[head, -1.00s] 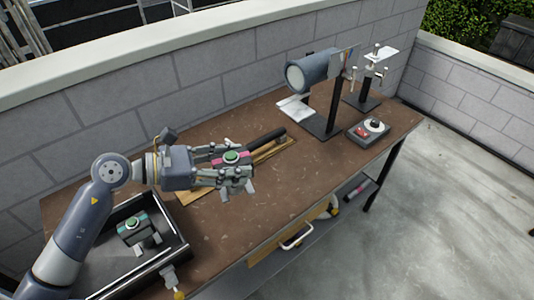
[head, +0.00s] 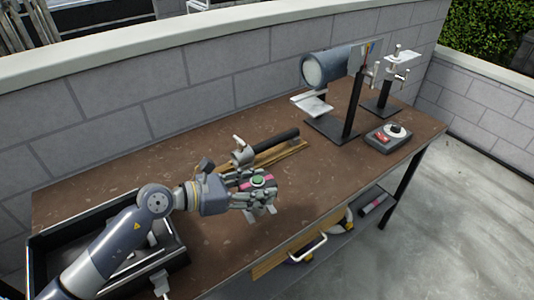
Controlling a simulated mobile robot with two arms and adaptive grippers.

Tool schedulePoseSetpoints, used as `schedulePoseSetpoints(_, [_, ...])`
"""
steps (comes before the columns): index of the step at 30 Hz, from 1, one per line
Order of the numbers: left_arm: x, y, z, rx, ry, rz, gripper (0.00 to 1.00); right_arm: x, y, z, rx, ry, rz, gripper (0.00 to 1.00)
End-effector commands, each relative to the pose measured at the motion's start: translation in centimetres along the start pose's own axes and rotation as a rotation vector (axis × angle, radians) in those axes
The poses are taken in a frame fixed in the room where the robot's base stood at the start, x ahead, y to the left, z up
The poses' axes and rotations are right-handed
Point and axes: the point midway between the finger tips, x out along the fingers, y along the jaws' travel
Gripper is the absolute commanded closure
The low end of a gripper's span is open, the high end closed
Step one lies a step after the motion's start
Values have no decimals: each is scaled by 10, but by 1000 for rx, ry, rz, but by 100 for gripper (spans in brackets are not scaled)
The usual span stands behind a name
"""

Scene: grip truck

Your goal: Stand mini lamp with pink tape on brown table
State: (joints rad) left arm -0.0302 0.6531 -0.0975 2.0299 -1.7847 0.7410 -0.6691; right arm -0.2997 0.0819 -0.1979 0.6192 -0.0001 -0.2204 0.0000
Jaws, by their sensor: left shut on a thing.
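The lamp is roughly upright, over the middle of the brown table (head: 345,185). The fingers cover its underside, so I cannot tell whether it touches the table top. My right gripper is not in view.
A black tray (head: 75,226) stands at the table's left end, partly behind my arm. A stand-mounted cylinder (head: 325,68) and a control box (head: 388,138) stand at the right. The table front middle is bare.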

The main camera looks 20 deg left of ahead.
Motion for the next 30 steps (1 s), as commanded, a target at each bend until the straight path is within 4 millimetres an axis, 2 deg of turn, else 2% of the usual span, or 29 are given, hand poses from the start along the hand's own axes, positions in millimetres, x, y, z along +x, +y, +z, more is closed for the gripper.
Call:
schedulePoseSetpoints(9, [-43, -42, -18, -25, -7, 104, 91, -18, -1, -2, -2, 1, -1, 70])
schedulePoseSetpoints(16, [-58, -54, -19, -26, -13, 144, 91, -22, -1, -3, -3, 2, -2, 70])
schedulePoseSetpoints(20, [-54, -49, -16, -24, -16, 149, 91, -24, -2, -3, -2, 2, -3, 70])
schedulePoseSetpoints(30, [-14, -6, -7, -23, -18, 149, 91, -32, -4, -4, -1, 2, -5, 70])
